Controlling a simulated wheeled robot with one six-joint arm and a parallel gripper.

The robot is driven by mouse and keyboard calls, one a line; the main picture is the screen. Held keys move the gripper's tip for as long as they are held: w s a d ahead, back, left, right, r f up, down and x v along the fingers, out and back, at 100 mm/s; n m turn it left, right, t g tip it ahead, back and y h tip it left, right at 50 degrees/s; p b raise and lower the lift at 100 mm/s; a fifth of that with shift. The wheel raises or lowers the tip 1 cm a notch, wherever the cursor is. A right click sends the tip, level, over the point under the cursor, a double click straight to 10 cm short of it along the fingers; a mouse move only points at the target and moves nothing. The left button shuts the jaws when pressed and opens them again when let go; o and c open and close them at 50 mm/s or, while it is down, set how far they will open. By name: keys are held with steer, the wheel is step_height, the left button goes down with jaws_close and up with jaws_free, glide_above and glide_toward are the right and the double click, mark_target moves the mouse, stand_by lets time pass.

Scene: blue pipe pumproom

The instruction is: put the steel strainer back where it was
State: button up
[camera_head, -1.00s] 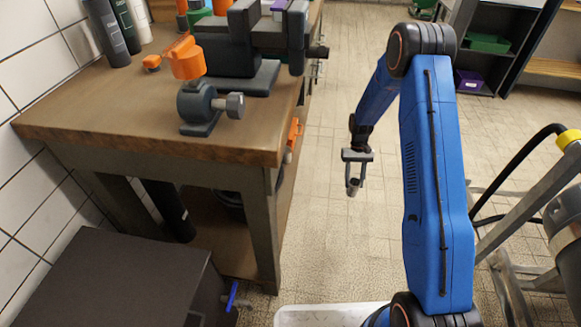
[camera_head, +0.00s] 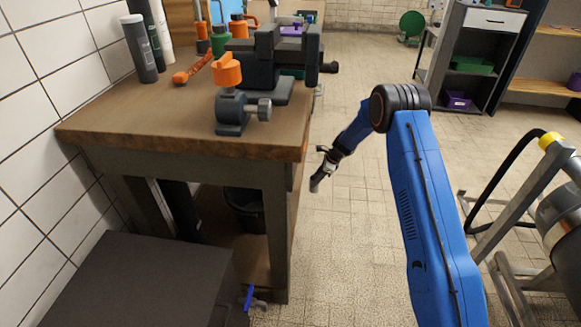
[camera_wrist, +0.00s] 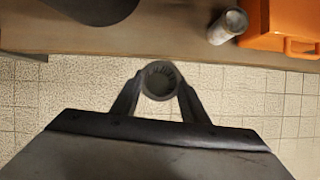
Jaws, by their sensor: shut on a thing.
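My gripper (camera_head: 325,164) is beyond the right edge of the workbench (camera_head: 190,134), over the tiled floor. Its two fingers are shut on a grey round piece, seemingly the steel strainer (camera_head: 317,183), which hangs tilted below them in the head view. In the wrist view the strainer (camera_wrist: 160,80) shows end on, as a dark ring with a ribbed inside, between the fingertips. The place it came from cannot be told from these frames.
A grey vise (camera_head: 265,70) and a small clamp with an orange knob (camera_head: 229,72) stand on the bench. An orange object (camera_wrist: 275,25) and a grey metal cylinder (camera_wrist: 228,25) are near the bench edge in the wrist view. A metal frame (camera_head: 500,200) stands right. Floor between is clear.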

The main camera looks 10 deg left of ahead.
steer(key=w+a+r+m+t+h, duration=0.1)
steer(key=w+a+m+t, duration=0.2)
steer(key=a, duration=0.4)
steer(key=w+a+r+m+h, duration=0.1)
steer(key=w+a+m, duration=0.2)
steer(key=a+m, duration=0.25)
steer(key=shift+s+a+f, duration=0.1)
steer(key=shift+a+f, duration=0.1)
steer(key=shift+f, duration=1.45)
steer(key=shift+s+a+f, duration=0.1)
steer(key=shift+a+f, duration=0.1)
steer(key=shift+f, duration=1.4)
steer(key=shift+f, duration=0.5)
steer(key=o, duration=1.2)
